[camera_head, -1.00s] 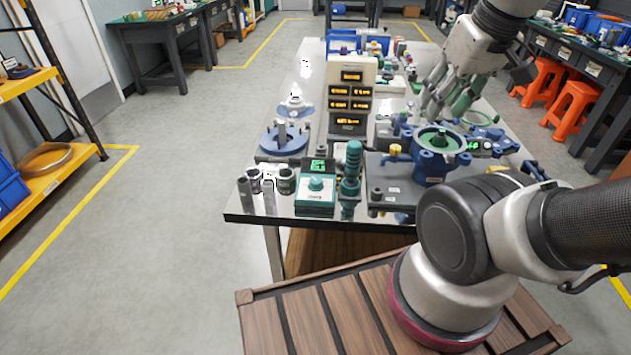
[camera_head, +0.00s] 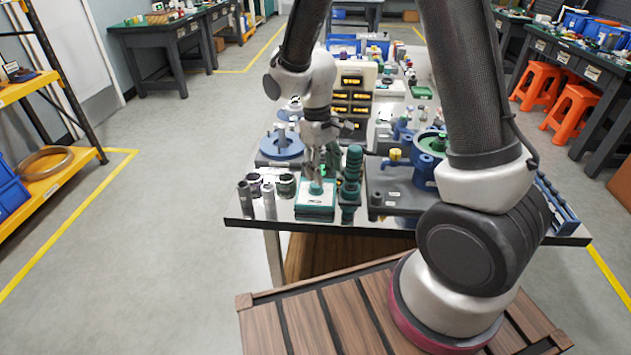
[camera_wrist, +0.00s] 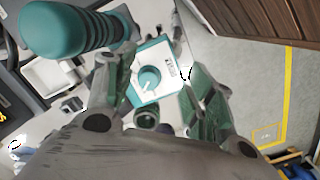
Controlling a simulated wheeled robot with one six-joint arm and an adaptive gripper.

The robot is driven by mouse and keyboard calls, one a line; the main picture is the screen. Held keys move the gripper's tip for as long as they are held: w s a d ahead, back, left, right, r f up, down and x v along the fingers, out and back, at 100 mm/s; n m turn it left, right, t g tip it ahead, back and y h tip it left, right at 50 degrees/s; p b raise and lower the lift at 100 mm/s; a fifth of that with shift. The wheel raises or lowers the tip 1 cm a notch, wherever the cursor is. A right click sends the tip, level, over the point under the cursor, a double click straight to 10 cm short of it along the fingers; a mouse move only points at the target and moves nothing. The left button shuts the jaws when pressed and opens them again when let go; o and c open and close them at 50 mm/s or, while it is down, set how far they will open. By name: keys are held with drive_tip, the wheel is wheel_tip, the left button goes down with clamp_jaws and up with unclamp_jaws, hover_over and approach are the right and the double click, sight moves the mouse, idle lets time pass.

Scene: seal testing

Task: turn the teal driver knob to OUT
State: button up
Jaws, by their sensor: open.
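The teal driver knob (camera_wrist: 149,78) is round with a white pointer line, on a white-topped teal driver box (camera_wrist: 158,57). The box (camera_head: 315,208) also shows at the front edge of the bench in the head view, with the knob (camera_head: 316,188) partly behind my fingers. My gripper (camera_wrist: 160,88) is open, its two fingers on either side of the knob in the wrist view, apart from it. In the head view my gripper (camera_head: 318,176) hangs just above the box. The labels around the knob are too small to read.
A ribbed teal handle (camera_head: 351,170) stands upright close to the right of the box. Dark ringed parts (camera_head: 286,186) and metal cylinders (camera_head: 268,200) stand to its left. A blue round fixture (camera_head: 281,146) lies behind, and a grey base with a blue housing (camera_head: 398,190) sits to the right.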

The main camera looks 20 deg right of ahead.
sight(316, 187)
drive_tip(key=w, duration=0.1)
drive_tip(key=w+a+t, duration=0.1)
drive_tip(key=w, duration=0.1)
drive_tip(key=shift+w+a+r, duration=0.1)
drive_tip(key=shift+w+r, duration=0.05)
drive_tip(key=shift+r, duration=0.05)
drive_tip(key=shift+w+f, duration=0.1)
drive_tip(key=shift+f, duration=0.05)
drive_tip(key=shift+y, duration=0.3)
wheel_tip(316, 187, down, 7)
drive_tip(key=shift+w+f, duration=0.1)
drive_tip(key=shift+f, duration=0.1)
drive_tip(key=shift+c, duration=0.3)
drive_tip(key=c, duration=0.9)
